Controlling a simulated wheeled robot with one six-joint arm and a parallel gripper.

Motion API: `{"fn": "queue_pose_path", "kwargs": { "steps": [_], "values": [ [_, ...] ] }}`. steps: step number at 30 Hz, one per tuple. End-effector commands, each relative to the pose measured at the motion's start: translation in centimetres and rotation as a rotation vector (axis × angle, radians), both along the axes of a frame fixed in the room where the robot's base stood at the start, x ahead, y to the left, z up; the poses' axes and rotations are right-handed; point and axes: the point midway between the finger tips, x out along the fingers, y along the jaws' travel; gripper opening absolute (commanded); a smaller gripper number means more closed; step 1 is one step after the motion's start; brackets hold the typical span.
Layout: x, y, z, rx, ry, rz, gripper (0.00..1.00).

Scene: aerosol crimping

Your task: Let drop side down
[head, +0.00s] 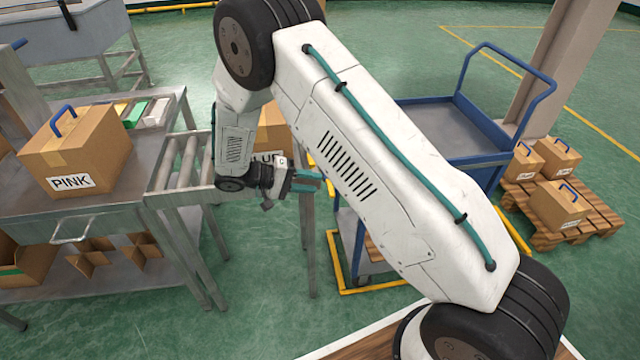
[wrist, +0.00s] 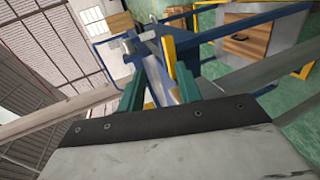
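The blue trolley (head: 437,127) stands behind my arm in the head view, with a grey upper deck and a raised blue handle on its right. Its near side is largely hidden by my arm, so I cannot tell how its drop side stands. My gripper (head: 308,181) is beside the trolley's left end, with teal fingers. In the wrist view the fingers of my gripper (wrist: 158,88) are apart. Blue trolley framing (wrist: 155,68) and a yellow part (wrist: 168,52) show between and beyond them; I see no clear contact.
A roller conveyor (head: 178,164) and a bench with a PINK carton (head: 75,152) are at the left. Another carton (head: 271,130) stands behind my forearm. A pallet (head: 590,222) with cartons is at the right. Yellow floor framing (head: 375,287) surrounds the trolley's base.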

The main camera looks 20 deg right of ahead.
Motion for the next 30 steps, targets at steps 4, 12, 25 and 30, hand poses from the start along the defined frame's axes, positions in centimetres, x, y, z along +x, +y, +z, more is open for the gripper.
{"fn": "queue_pose_path", "kwargs": {
  "steps": [4, 12, 25, 30],
  "values": [
    [0.6, 2.2, 0.7, 0.000, 0.001, 0.001, 0.35],
    [0.9, 3.6, 1.2, 0.000, 0.001, 0.000, 0.35],
    [0.9, 3.5, 1.2, 0.004, 0.016, 0.005, 0.35],
    [-0.3, 3.6, 0.1, 0.077, 0.163, 0.029, 0.35]
  ]
}}
